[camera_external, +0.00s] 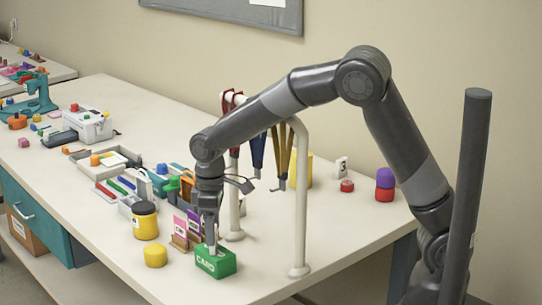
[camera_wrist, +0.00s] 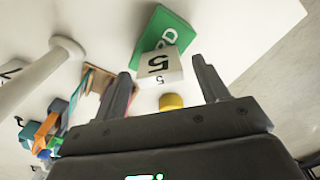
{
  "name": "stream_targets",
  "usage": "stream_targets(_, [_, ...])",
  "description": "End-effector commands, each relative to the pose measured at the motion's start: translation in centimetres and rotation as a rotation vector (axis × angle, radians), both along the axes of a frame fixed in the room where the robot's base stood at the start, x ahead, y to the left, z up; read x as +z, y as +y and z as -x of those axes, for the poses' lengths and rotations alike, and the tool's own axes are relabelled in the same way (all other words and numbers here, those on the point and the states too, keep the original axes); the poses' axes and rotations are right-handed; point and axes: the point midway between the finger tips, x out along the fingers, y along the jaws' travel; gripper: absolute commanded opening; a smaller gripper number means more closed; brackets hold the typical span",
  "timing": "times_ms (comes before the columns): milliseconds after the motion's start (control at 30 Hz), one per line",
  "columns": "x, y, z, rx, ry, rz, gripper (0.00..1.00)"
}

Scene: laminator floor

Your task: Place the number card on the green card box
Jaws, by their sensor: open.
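The green card box (camera_external: 216,263) stands near the front edge of the table, with white lettering on its side. It also shows in the wrist view (camera_wrist: 160,26). A white number card with a black 5 (camera_wrist: 159,66) lies between my fingers in the wrist view and overlaps the green box; it appears to rest on its top. My gripper (camera_external: 211,243) points down directly over the green box. Its two fingers (camera_wrist: 163,70) are open, one on each side of the card, with visible gaps. In the external view the card is mostly hidden by the gripper.
A yellow round piece (camera_external: 155,255) and a yellow jar (camera_external: 145,221) stand left of the box. A wooden holder with coloured cards (camera_external: 181,231) is close behind. A white rail post (camera_external: 301,215) stands to the right. A white 3 card (camera_external: 341,166) is farther back.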

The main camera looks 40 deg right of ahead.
Motion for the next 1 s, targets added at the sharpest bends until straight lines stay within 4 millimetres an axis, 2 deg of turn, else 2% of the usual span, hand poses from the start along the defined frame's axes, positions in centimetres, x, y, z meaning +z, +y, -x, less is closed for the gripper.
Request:
stream_targets(33, [1.3,0.0,-0.1,0.0,-0.004,-0.004,0.67])
stream_targets(200, [5.0,0.0,-0.1,0.0,-0.003,-0.003,0.67])
stream_targets(400, [8.1,0.0,-0.1,-0.001,-0.002,-0.002,0.67])
stream_targets(600, [9.2,0.0,0.0,-0.001,0.0,0.0,0.67])
stream_targets(1000, [9.3,0.0,0.0,0.0,0.0,0.0,0.67])
